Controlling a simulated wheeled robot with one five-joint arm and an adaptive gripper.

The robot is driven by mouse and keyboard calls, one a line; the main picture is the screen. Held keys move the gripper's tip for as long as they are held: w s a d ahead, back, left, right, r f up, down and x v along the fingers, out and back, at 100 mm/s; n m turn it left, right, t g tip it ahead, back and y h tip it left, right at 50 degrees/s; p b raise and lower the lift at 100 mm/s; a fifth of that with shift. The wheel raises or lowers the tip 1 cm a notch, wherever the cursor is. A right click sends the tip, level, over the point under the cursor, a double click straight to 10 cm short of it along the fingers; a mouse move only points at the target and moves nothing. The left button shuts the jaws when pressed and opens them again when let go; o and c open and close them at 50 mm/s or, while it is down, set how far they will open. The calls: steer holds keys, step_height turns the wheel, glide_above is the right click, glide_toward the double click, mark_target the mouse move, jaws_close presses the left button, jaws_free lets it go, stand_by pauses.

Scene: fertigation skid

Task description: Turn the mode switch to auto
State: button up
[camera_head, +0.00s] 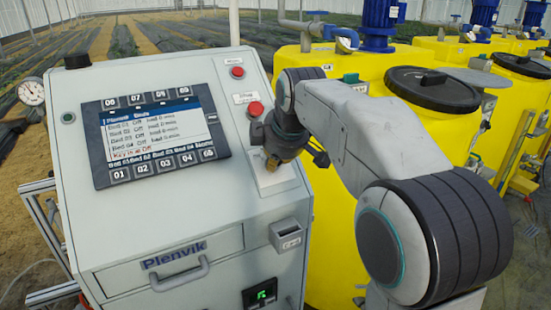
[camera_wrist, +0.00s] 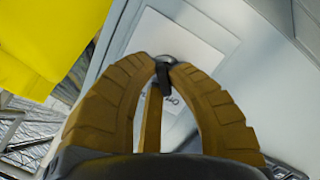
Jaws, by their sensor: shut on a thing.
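The mode switch (camera_wrist: 164,76) is a small dark knob on a pale label plate, seen in the wrist view between my fingertips. The printing on the plate is partly covered, so I cannot read the position it points to. In the head view my gripper (camera_head: 272,163) reaches down to the pale plate (camera_head: 276,181) on the sloping panel and hides the switch.
The grey control cabinet (camera_head: 130,215) carries a screen (camera_head: 155,130) whose red bottom line seems to end in "Off". Two red buttons (camera_head: 255,108) sit just above my gripper. Yellow tanks (camera_head: 340,75) with black lids stand close at the right. A drawer handle (camera_head: 180,275) sticks out below.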

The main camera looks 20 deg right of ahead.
jaws_close()
steer(key=shift+r+m, duration=0.1)
steer(key=shift+m, duration=0.2)
steer(key=shift+m+p, duration=0.45)
steer(key=shift+m, duration=0.05)
steer(key=o, duration=0.7)
jaws_free()
steer(key=shift+o, duration=0.2)
steer(key=v, duration=1.1)
steer(key=shift+s+r, duration=0.15)
steer(key=shift+r, duration=0.25)
